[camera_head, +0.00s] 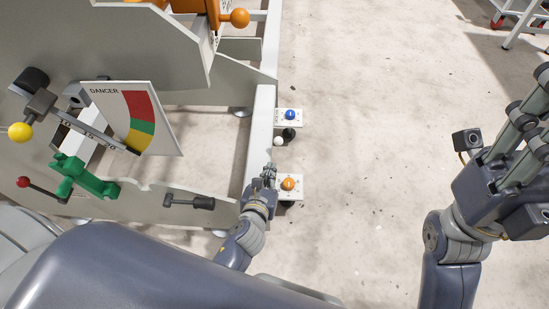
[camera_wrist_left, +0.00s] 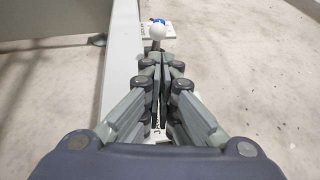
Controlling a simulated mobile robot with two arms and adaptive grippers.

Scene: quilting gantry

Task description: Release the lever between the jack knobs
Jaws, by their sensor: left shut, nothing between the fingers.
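The lever shows as a small white ball (camera_head: 278,141) beside the long pale frame rail, between the blue jack knob (camera_head: 291,115) and the orange jack knob (camera_head: 289,184). My left gripper (camera_head: 269,172) is shut and empty next to the orange knob's plate, a little short of the ball. In the left wrist view the white ball (camera_wrist_left: 157,31) stands just beyond my closed fingertips (camera_wrist_left: 162,68), with a visible gap in the picture. The blue knob (camera_wrist_left: 159,20) is partly hidden behind it. My right gripper (camera_head: 525,120) is at the right edge, cut off by the frame.
A danger gauge (camera_head: 139,112) with red, yellow and green bands stands at the left. Near it are a green clamp (camera_head: 85,178), a yellow ball (camera_head: 20,132) and a red ball (camera_head: 23,182). An orange handle (camera_head: 239,18) is above.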

